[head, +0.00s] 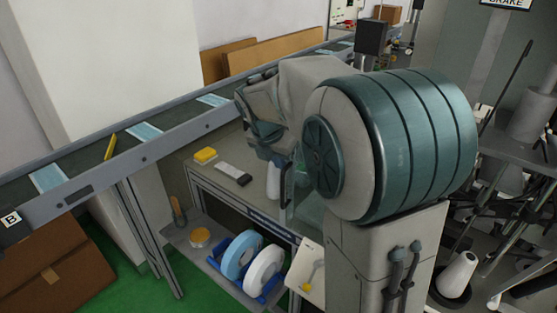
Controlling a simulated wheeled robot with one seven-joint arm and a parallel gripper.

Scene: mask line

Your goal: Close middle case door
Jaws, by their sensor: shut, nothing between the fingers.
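A clear greenish panel (308,208) with a dark upright handle (287,186) shows beside my arm and looks like a case door. My arm covers much of it, so how far it stands open cannot be told. My gripper (272,155) hangs at the end of my arm over the right part of the case top, close to the handle. It is shut and holds nothing. Its fingertips are mostly hidden, and contact with the handle cannot be made out.
A conveyor (100,160) with blue masks runs behind the case. A yellow block (205,155) and a grey item lie on the case top. A low shelf holds a blue reel (236,258) and a white reel (265,270). Brown boxes (55,265) stand left; machinery stands right.

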